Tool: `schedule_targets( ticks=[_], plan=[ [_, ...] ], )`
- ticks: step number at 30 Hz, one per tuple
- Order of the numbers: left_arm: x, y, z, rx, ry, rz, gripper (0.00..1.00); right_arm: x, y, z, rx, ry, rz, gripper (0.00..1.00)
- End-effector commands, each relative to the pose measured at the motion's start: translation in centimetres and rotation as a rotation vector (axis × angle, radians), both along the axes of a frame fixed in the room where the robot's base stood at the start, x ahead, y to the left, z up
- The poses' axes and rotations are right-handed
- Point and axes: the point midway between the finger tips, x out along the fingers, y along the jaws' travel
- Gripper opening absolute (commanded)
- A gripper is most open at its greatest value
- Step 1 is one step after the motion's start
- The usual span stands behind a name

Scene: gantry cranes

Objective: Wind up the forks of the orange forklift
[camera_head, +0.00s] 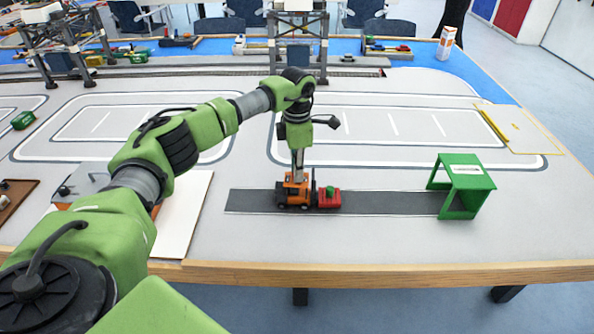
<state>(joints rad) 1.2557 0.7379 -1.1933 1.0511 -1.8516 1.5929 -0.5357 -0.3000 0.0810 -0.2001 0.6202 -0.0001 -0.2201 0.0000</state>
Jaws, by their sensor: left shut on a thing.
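The orange forklift (285,193) stands on a dark grey road strip near the table's front edge, facing right. Its dark mast is at its right side, and a red load (328,197) with a small green piece on top sits right at the mast. Whether the load rests on the forks or on the strip is too small to tell. My left gripper (298,176) points down onto the top of the forklift and is shut on a part there. The fingertips partly cover that part. My right gripper is not in view.
A green open-sided shed (462,186) stands at the right end of the road strip (390,202). A white board (184,222) lies left of the strip. Gantry cranes (297,35) and rails stand at the back. The table between strip and front edge is clear.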

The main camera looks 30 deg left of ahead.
Motion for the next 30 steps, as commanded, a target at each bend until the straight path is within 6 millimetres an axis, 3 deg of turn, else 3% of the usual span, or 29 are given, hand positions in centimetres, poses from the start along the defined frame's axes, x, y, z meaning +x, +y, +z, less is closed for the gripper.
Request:
schedule_targets(
  ticks=[19, 20, 21, 30],
  plan=[
    [0.01, -0.02, 0.06, -0.001, -0.001, -0.048, 0.0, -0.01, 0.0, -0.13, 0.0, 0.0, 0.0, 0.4],
    [0.01, -0.02, 0.06, -0.001, -0.001, -0.048, 0.24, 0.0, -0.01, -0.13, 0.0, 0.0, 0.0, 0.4],
    [0.01, -0.02, 0.06, -0.001, -0.001, -0.048, 0.33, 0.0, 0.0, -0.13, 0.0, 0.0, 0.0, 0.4],
    [0.0, 0.0, 0.04, 0.0, 0.0, -0.047, 0.33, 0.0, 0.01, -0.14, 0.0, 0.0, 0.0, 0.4]
  ],
)
